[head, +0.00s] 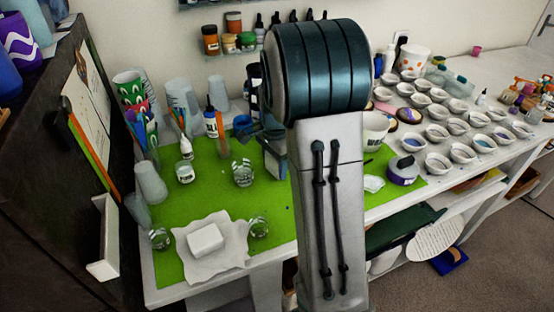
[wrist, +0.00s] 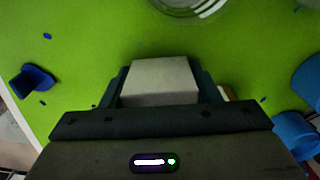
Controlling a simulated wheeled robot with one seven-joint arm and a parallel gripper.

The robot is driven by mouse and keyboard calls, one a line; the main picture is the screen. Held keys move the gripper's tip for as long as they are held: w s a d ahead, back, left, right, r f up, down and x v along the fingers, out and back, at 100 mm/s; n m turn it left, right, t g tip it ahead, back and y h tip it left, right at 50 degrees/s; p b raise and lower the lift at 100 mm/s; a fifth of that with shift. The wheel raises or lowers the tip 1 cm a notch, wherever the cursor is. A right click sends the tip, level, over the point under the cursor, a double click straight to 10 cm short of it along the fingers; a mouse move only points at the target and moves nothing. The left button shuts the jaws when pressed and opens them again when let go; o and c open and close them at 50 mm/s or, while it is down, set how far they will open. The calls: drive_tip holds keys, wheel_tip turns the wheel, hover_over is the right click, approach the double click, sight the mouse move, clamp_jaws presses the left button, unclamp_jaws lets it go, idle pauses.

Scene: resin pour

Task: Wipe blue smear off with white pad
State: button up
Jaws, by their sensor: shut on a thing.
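My gripper (wrist: 162,88) is shut on a white pad (wrist: 160,78), a pale block seen between the two fingers in the wrist view. It is held over the green mat (wrist: 100,50); whether the pad touches the mat I cannot tell. Small dark blue spots (wrist: 47,36) lie on the mat at the left in the wrist view, with more near the fingers and right edge. Which of them is the smear I cannot tell. In the head view my arm hides most of the gripper and the mat behind it.
A clear glass (wrist: 188,6) stands just beyond the pad. Blue objects lie left (wrist: 32,80) and right (wrist: 296,130) of my gripper. In the head view, a white block (head: 206,239) sits on crumpled paper (head: 183,256). Several small white bowls (head: 438,132) crowd the right side.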

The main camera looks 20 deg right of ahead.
drive_tip(key=a, duration=0.2)
drive_tip(key=shift+a+f, duration=0.1)
drive_tip(key=shift+a, duration=0.3)
drive_tip(key=d, duration=0.3)
drive_tip(key=shift+d, duration=0.2)
drive_tip(key=shift+a, duration=0.15)
drive_tip(key=a, duration=0.2)
drive_tip(key=shift+a, duration=0.4)
drive_tip(key=shift+d, duration=1.4)
drive_tip(key=shift+d+r, duration=0.25)
wheel_tip(320, 180, up, 8)
drive_tip(key=p, duration=0.6)
drive_tip(key=shift+a, duration=0.1)
